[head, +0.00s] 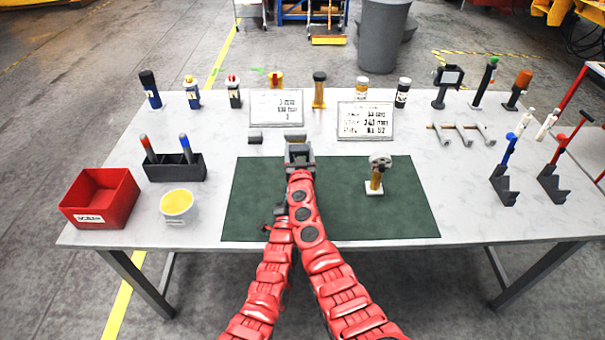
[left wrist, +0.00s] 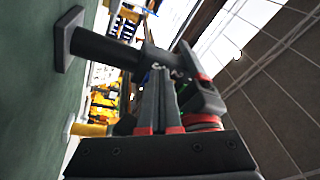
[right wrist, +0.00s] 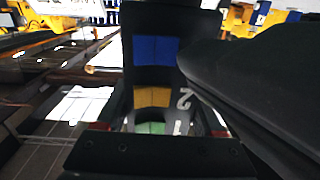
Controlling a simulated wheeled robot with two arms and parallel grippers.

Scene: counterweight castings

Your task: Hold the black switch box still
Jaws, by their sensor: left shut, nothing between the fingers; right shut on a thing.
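The black switch box (right wrist: 155,75) fills the middle of the right wrist view, with blue, yellow and green patches on its dark face. My right gripper (head: 299,152) is shut on it at the far edge of the green mat; in the head view the gripper and arm mostly hide the box. In the left wrist view a dark post with a flat foot (left wrist: 68,40) stands on the mat beside the fingers. My left gripper (left wrist: 158,90) is shut and empty, close to that dark assembly. In the head view it is mostly hidden by the crossing arms.
The green mat (head: 250,190) lies under both arms. A brass-handled tool (head: 377,178) stands on it to the right. Two signs (head: 365,121) stand behind.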

